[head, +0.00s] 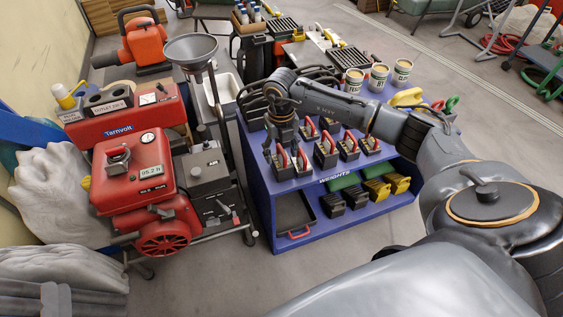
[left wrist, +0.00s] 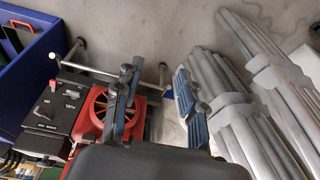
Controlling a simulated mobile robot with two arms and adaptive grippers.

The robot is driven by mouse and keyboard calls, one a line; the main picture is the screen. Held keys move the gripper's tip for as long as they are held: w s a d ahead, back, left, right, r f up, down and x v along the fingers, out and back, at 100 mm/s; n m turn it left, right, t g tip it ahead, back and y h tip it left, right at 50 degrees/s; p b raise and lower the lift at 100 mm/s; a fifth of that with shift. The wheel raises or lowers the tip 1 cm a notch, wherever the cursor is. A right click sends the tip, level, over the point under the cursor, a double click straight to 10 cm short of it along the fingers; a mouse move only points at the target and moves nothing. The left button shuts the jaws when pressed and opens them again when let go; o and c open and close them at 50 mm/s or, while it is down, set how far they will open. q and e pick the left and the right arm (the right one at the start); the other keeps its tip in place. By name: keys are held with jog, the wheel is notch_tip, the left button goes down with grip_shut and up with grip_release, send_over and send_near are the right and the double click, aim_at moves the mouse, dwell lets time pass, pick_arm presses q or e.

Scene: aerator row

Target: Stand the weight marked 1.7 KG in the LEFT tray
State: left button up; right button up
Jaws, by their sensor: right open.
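Several black weights with red handles (head: 325,152) stand in rows on top of the blue shelf unit (head: 263,183) in the head view. Their markings are too small to read, so I cannot tell which is 1.7 KG. My right gripper (head: 281,153) is open, pointing down over the weights at the left end of the unit. I cannot tell whether it touches the nearest weight (head: 281,163). I cannot make out which thing is the LEFT tray. My left gripper (left wrist: 155,85) is open and empty in the left wrist view, above the red engine and the floor.
A dark tray with a red handle (head: 295,215) and black and yellow weights (head: 377,192) sit on the lower shelf. A red machine (head: 130,170) stands at left. Labelled tins (head: 379,77) stand behind my right arm. The floor in front is clear.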

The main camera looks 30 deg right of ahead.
aim_at(281, 159)
notch_tip(281, 159, down, 4)
jog(key=shift+d+f+b, duration=0.1)
jog(key=shift+b, duration=0.2)
jog(key=shift+w, duration=0.1)
grip_shut()
pick_arm(q)
jog(key=v, duration=0.3)
jog(key=shift+w+r, duration=0.15)
pick_arm(e)
jog(key=shift+w+r, duration=0.15)
jog(key=shift+r, duration=0.05)
